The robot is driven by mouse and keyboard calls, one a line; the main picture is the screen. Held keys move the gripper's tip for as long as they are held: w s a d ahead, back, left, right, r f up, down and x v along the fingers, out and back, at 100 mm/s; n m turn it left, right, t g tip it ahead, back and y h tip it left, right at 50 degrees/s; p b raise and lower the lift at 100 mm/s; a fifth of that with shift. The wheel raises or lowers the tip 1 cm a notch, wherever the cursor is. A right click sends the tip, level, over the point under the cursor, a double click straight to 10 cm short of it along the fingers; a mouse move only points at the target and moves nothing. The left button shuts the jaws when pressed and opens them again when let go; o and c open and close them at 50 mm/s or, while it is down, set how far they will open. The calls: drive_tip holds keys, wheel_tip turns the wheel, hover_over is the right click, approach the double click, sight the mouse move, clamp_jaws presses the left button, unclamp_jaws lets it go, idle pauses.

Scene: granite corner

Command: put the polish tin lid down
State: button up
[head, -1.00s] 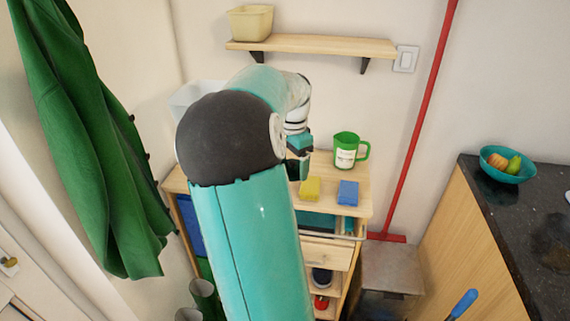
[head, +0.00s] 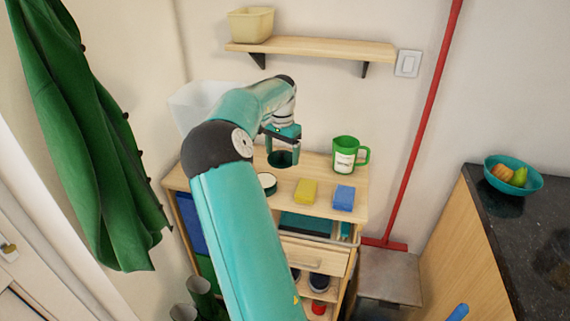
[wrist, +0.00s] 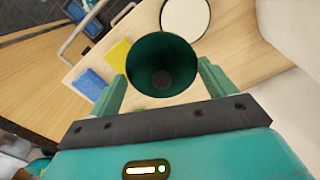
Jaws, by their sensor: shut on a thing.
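My gripper (head: 284,150) is shut on the polish tin lid (wrist: 163,65), a dark green round thing, hollow-looking in the wrist view. It is held between the two teal fingers, over the wooden top of the small cabinet (head: 325,206). The lid also shows as a dark green round shape below the gripper in the head view (head: 282,160). A round, white-topped tin with a dark rim (head: 267,182) stands on the cabinet top, nearer the front than the lid. It shows beyond the lid in the wrist view (wrist: 186,16). The gap under the lid is hard to judge.
A yellow sponge (head: 306,191), a blue sponge (head: 343,198) and a green mug (head: 346,155) stand right of the tin. A whitish bin (head: 192,103) is at the back left. A wall shelf (head: 320,50) hangs above. Bare wood lies between mug and sponges.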

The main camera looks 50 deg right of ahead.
drive_tip(key=w+d+f, duration=0.3)
drive_tip(key=w+d, duration=0.1)
drive_tip(key=d, duration=0.1)
hover_over(283, 168)
drive_tip(key=f, duration=0.5)
drive_tip(key=shift+s+a+f, duration=0.15)
drive_tip(key=shift+a+f, duration=0.1)
drive_tip(key=shift+f, duration=0.1)
drive_tip(key=shift+d+f, duration=0.1)
drive_tip(key=shift+f, duration=1.6)
drive_tip(key=shift+f, duration=0.2)
drive_tip(key=o, duration=0.9)
drive_tip(key=shift+c, duration=0.2)
drive_tip(key=shift+r, duration=0.1)
wheel_tip(283, 168, up, 12)
drive_tip(key=shift+r, duration=0.15)
